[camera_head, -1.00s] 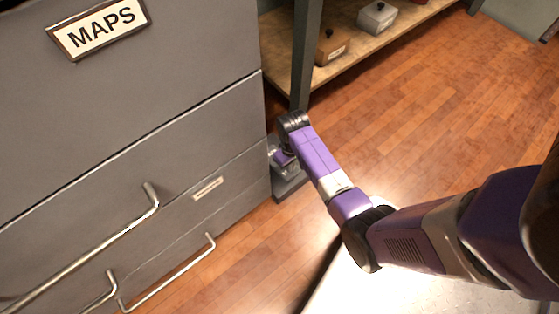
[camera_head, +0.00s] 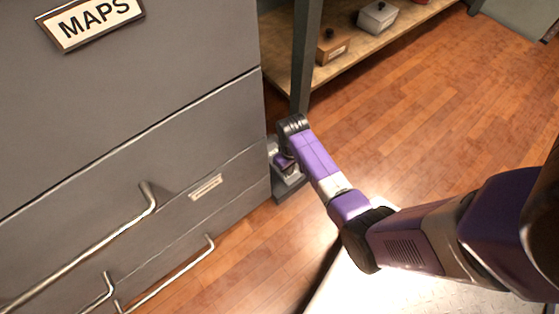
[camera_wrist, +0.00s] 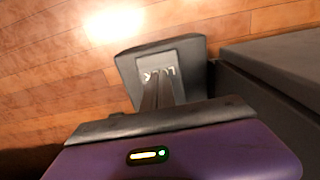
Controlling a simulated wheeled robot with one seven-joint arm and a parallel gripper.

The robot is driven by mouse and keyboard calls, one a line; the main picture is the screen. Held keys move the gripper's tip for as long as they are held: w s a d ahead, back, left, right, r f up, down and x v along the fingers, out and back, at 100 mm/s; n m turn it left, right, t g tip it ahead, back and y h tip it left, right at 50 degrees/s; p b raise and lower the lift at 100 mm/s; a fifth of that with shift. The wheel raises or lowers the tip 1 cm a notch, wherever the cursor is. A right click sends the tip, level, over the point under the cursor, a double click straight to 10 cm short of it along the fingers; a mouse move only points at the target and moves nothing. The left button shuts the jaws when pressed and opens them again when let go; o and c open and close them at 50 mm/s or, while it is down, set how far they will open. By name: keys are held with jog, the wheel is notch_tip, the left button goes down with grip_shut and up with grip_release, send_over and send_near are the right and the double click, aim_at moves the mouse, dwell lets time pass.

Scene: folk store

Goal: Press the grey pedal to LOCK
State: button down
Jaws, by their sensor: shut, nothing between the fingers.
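The grey pedal (camera_wrist: 186,54) is low beside the cabinet's right side, just above the floor. In the wrist view its lighter grey top plate carries raised letters that seem to read LOCK. In the head view only a small part of the pedal (camera_head: 290,190) shows below my wrist. My gripper (camera_wrist: 160,98) is shut and empty, its fingers pointing over the lettered plate. They overlap it in the wrist view; I cannot tell whether they touch it. In the head view the fingertips are hidden.
The grey cabinet (camera_head: 170,100) with a MAPS label (camera_head: 90,20) and metal handles (camera_head: 100,248) fills the left. A wooden shelf (camera_head: 345,62) with small lidded boxes (camera_head: 377,17) stands behind, with a dark post (camera_head: 305,60) close to my wrist. Wooden floor (camera_head: 440,110) is clear to the right.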

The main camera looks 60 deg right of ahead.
notch_tip(320, 180, up, 9)
jog(key=p, duration=0.9)
jog(key=shift+s, duration=0.1)
dwell(0.3)
